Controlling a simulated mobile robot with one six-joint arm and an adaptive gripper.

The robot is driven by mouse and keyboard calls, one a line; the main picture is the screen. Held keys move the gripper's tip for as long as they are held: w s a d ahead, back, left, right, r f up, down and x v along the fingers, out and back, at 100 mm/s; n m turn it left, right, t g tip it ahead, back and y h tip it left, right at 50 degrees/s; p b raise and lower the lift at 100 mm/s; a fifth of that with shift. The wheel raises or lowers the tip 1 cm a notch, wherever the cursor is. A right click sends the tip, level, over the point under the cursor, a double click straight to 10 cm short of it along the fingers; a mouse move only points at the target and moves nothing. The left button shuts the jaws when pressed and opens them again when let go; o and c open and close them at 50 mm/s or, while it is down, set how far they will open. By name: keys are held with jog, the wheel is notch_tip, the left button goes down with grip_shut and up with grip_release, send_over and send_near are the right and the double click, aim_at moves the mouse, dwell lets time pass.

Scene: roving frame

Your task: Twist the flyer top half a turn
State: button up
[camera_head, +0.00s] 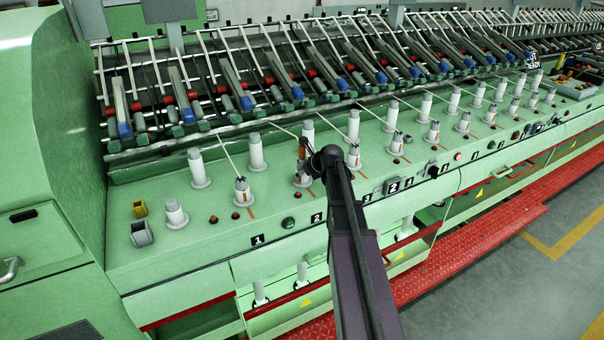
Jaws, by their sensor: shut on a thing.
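My gripper (303,158) is small in the head view, at the second front-row flyer, near the label 2. It is shut on the flyer top (302,178), whose white lower part and round base show below the jaws. The fingers and my dark wrist hide much of the top, so its exact turn cannot be read. Orange marks lie on the green deck (270,207) beside the front-row flyers. The neighbouring flyer top (241,191) by label 1 stands upright, with a strand running up from it.
A back row of white flyer tops (257,152) stands close behind. Drafting arms with red and blue rollers (297,93) line the rear. Another flyer (354,157) is just right of my wrist. The grey floor (500,285) is clear.

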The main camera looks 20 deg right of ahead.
jog(key=shift+a, duration=0.1)
jog(key=shift+m+h, duration=1.1)
jog(key=shift+m, duration=0.4)
jog(key=o, duration=1.1)
jog(key=shift+n, duration=0.3)
jog(key=shift+w+n+y, duration=0.1)
jog(key=shift+n+y, duration=0.4)
jog(key=shift+y, duration=0.1)
jog(key=shift+n+y, duration=0.6)
jog(key=shift+n, duration=0.2)
